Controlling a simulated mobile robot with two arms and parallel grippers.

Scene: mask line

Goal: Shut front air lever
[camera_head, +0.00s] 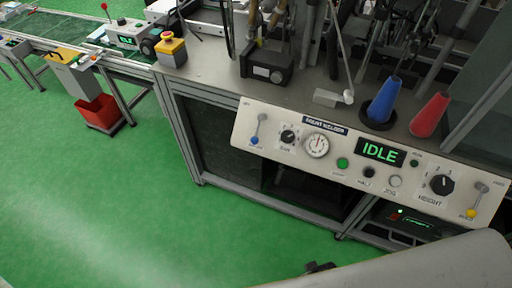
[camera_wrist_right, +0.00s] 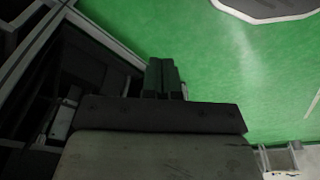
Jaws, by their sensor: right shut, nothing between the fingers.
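The white control panel (camera_head: 330,148) of the machine carries two levers. The left lever has a blue knob (camera_head: 254,140) and the right lever has a yellow knob (camera_head: 470,213); both point downward. Their labels are too small to read, so I cannot tell which is the front air lever. My right arm crosses the lower right of the head view. In the right wrist view my right gripper (camera_wrist_right: 163,76) has its fingers together, with green floor behind them. It holds nothing and is apart from the panel. My left gripper is out of view.
Between the levers are dials, a gauge (camera_head: 316,145), buttons and an IDLE display (camera_head: 380,152). A blue cone (camera_head: 384,100) and a red cone (camera_head: 430,115) stand on the bench top behind the panel. A red bin (camera_head: 101,111) stands far left. The green floor (camera_head: 150,220) in front is clear.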

